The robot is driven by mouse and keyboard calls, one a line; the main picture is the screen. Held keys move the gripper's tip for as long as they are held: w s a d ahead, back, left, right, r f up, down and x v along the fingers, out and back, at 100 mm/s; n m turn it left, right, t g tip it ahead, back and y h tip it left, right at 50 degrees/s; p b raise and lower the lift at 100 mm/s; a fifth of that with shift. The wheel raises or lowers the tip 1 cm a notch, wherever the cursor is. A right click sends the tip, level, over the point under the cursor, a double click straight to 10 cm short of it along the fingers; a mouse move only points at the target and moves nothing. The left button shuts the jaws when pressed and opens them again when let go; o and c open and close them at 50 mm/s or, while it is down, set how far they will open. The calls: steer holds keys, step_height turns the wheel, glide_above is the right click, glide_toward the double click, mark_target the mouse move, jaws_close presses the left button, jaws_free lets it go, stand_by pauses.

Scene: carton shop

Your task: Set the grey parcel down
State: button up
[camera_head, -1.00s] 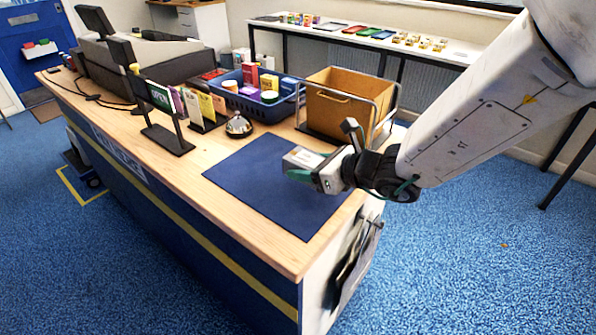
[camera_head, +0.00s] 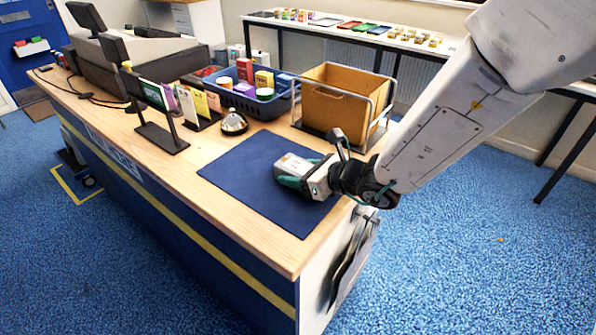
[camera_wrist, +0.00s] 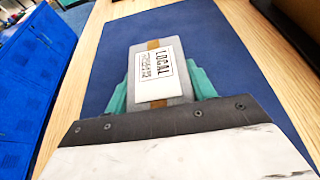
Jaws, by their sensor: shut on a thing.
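The grey parcel (camera_head: 293,164) is a small box with a white label and a brown band. The label reads "LOCAL" in the wrist view, where the parcel (camera_wrist: 143,60) sits between the green fingers. My gripper (camera_head: 290,175) is shut on the parcel, over the right part of the dark blue mat (camera_head: 240,170) on the counter. The parcel is at or very close to the mat; its underside is hidden, so I cannot tell if it touches. The mat (camera_wrist: 205,40) also fills the background of the wrist view.
Behind the mat stand a brown box in a metal frame (camera_head: 341,98), a blue basket of small goods (camera_head: 222,98) and a silver bell (camera_head: 233,122). Sign holders (camera_head: 165,137) stand to the left. The left and front of the mat are clear.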

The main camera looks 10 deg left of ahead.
steer(key=o, duration=1.1)
steer(key=shift+f, duration=0.1)
steer(key=shift+d+r, duration=0.1)
steer(key=shift+r, duration=0.15)
steer(key=v, duration=1.1)
steer(key=shift+s+d+r, duration=0.15)
steer(key=shift+d+r, duration=0.1)
steer(key=shift+d, duration=0.05)
